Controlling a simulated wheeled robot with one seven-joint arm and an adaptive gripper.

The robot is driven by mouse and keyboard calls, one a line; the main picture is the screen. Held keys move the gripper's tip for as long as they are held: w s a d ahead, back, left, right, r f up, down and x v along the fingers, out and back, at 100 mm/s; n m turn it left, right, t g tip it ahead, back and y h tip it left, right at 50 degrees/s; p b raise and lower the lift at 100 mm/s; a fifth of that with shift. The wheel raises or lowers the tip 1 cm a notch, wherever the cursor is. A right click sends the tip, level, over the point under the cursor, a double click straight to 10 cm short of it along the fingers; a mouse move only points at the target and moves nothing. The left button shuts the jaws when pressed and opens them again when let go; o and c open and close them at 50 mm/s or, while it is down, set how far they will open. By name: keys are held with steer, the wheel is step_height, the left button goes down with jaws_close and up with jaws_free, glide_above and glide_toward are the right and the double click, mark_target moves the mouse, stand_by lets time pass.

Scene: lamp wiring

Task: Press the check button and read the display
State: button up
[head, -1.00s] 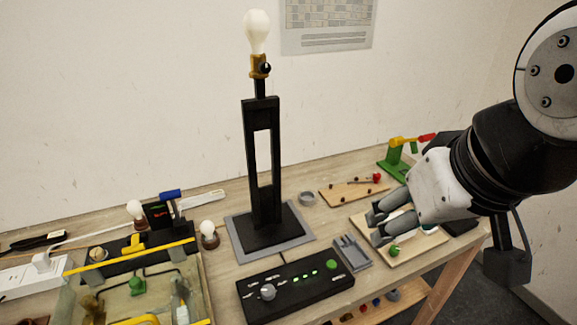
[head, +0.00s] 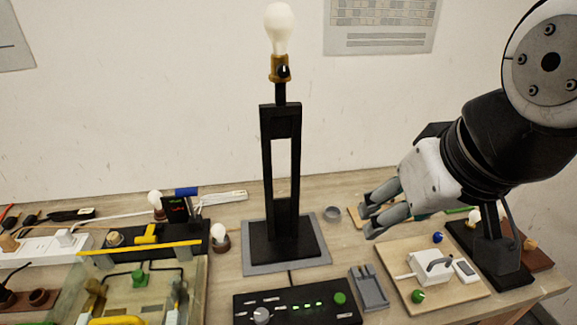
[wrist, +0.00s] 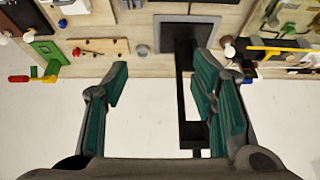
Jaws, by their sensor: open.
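A black control box (head: 298,306) sits at the table's front. It has a green round button (head: 339,298), a grey knob (head: 261,316) and several lit green lights. A small dark display (head: 177,209) with tiny coloured text, too small to read, stands left of the lamp. The black lamp (head: 266,180) stands upright on a grey mat, with a white bulb (head: 280,28) on top. My gripper (head: 370,214) is open and empty, above the table and right of the lamp, apart from the button.
A grey tray (head: 372,292) lies right of the control box. A wooden board (head: 398,258) with a white switch block (head: 434,264) is below my gripper. A clear-topped case (head: 142,292) with yellow bars fills the left front. A black stand (head: 492,262) is at right.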

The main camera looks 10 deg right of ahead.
jaws_close()
stand_by(1.3)
